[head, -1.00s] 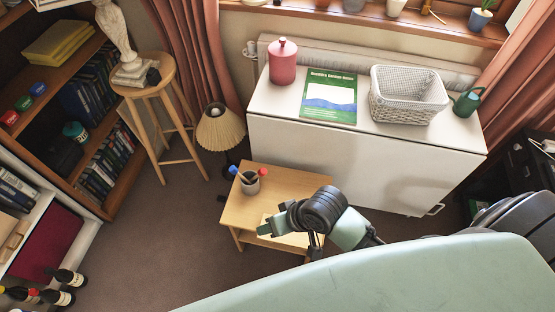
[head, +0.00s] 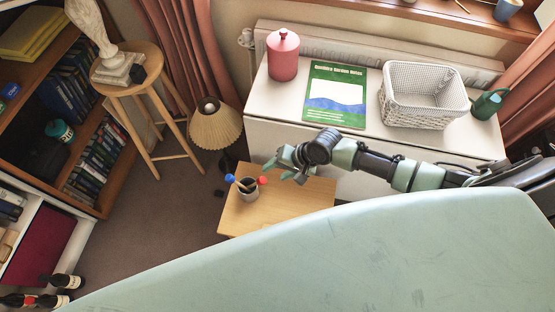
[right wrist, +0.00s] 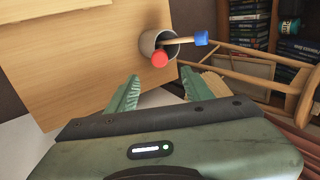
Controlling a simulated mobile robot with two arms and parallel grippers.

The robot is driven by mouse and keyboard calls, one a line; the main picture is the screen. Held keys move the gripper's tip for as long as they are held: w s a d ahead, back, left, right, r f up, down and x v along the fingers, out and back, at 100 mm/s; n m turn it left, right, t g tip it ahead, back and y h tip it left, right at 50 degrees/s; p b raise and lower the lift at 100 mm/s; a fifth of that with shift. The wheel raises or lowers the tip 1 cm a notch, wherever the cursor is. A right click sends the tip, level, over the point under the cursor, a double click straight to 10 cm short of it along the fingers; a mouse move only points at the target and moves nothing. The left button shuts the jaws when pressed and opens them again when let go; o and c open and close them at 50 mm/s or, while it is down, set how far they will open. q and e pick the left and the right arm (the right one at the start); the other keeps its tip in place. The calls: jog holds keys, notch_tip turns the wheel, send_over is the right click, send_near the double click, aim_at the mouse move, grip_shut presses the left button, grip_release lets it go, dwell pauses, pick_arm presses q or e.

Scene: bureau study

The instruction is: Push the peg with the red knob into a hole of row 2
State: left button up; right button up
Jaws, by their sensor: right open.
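The peg with the red knob (head: 263,180) stands in a grey cup (head: 249,194) on the small wooden table. In the right wrist view the red knob (right wrist: 160,58) is at the near rim of the cup (right wrist: 148,42). My right gripper (head: 274,170) is open and empty, just to the right of and behind the cup in the head view. In the right wrist view its spread fingertips (right wrist: 160,77) point towards the red knob, with a gap between. No holes or rows are visible. My left gripper is not in view.
A peg with a blue knob (head: 230,178) leans out of the same cup. A wooden slab (right wrist: 45,9) shows at the wrist view's top edge. The lamp (head: 215,128) stands behind the table (head: 240,220). The white cabinet (head: 340,137) is behind my right arm.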

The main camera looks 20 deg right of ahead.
aim_at(263, 180)
jog(key=a+f+b, duration=0.1)
jog(key=b, duration=0.1)
jog(key=a+f+b, duration=0.1)
jog(key=f+b, duration=0.1)
jog(key=shift+f, duration=0.1)
jog(key=shift+w+b+x, duration=0.2)
jog(key=shift+b+x, duration=0.75)
jog(key=shift+x, duration=0.1)
jog(key=shift+b+x, duration=0.75)
jog(key=shift+x, duration=0.45)
jog(key=shift+w+a+f, duration=0.15)
jog(key=shift+f, duration=0.15)
jog(key=shift+w+a+f+b, duration=0.15)
jog(key=shift+a+f+b, duration=0.1)
jog(key=shift+f+b, duration=0.25)
jog(key=shift+w+a+f, duration=0.1)
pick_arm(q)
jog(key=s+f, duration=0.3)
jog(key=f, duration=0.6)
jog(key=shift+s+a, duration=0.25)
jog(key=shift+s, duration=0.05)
